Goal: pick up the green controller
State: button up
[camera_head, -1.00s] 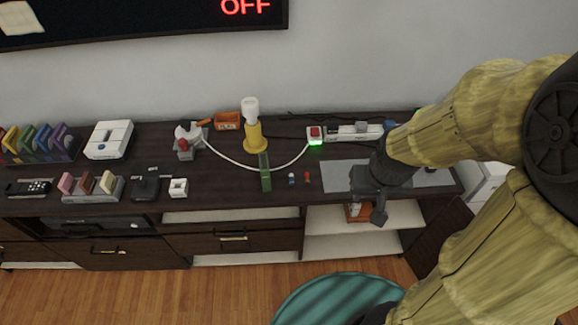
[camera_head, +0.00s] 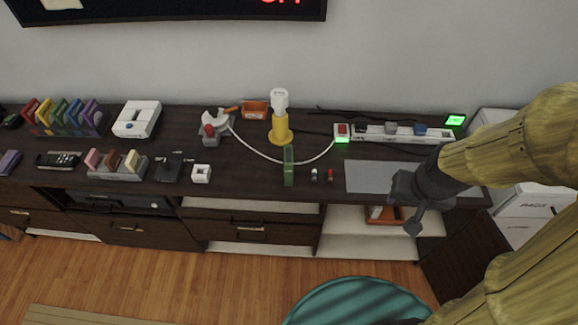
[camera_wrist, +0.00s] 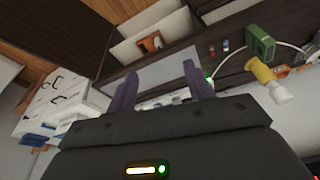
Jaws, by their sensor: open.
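A narrow green upright block (camera_head: 289,166), likely the green controller, stands near the front edge of the dark cabinet top, in front of the yellow-and-white lamp-like object. It also shows at the upper right of the wrist view (camera_wrist: 261,44), with a white cable beside it. My gripper (camera_head: 412,205) is to its right, by the grey mat and clear of the block. In the wrist view my gripper (camera_wrist: 160,82) has its two fingers apart with nothing held between them.
The yellow-and-white object (camera_head: 280,122) stands behind the block. Two small bottle-like items (camera_head: 322,175) are just right of it. A white power strip (camera_head: 385,132) lies behind the grey mat (camera_head: 370,177). A teal round seat (camera_head: 355,305) is on the floor in front.

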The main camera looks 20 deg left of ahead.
jog(key=w+a+f+m+t+b, duration=0.1)
jog(key=w+a+f+t+b, duration=0.25)
jog(key=a+f, duration=0.55)
jog(key=w+a+f+t+b, duration=0.2)
jog(key=w+a+f+b, duration=0.3)
jog(key=f, duration=0.6)
jog(key=s+a+f+n+t+y+b, duration=0.1)
jog(key=s+a+n+t+y+b, duration=0.1)
jog(key=a, duration=0.4)
jog(key=s+a+f+n+t+y+b, duration=0.2)
jog(key=s+a+n+t+y+b, duration=0.1)
jog(key=a+t, duration=0.3)
jog(key=shift+s+a+y+b, duration=0.3)
jog(key=shift+s+a, duration=0.1)
jog(key=shift+s, duration=0.1)
jog(key=shift+t, duration=0.25)
